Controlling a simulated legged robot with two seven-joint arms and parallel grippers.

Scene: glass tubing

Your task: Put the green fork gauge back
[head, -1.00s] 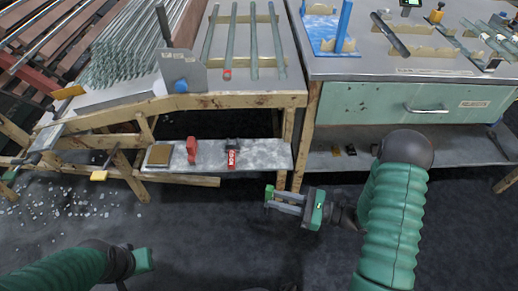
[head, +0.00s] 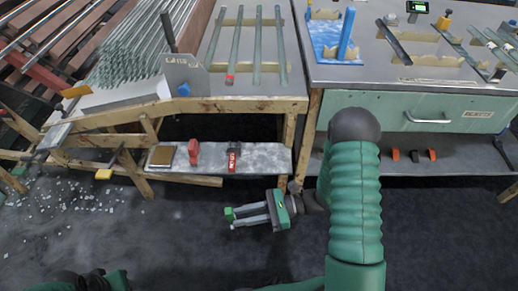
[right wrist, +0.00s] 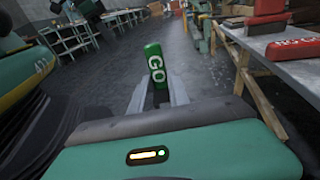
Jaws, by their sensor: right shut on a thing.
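The green fork gauge, marked GO, is between the fingertips of my right gripper (head: 245,216). Its green end (head: 229,214) shows in the head view. In the right wrist view the green gauge (right wrist: 155,65) stands up between the two grey fingers. My right gripper is shut on it, in the open space in front of the low shelf (head: 268,157), apart from it. My left gripper (head: 97,281) is at the bottom left edge, partly cut off, so its jaws cannot be made out.
The low shelf holds a brown block (head: 161,156), a red piece (head: 193,152) and a red labelled gauge (head: 233,159), which reads NO GO in the wrist view (right wrist: 295,49). Wooden legs (head: 302,150) stand right of the shelf. Small orange and black items (head: 413,156) lie under the right bench (head: 400,75).

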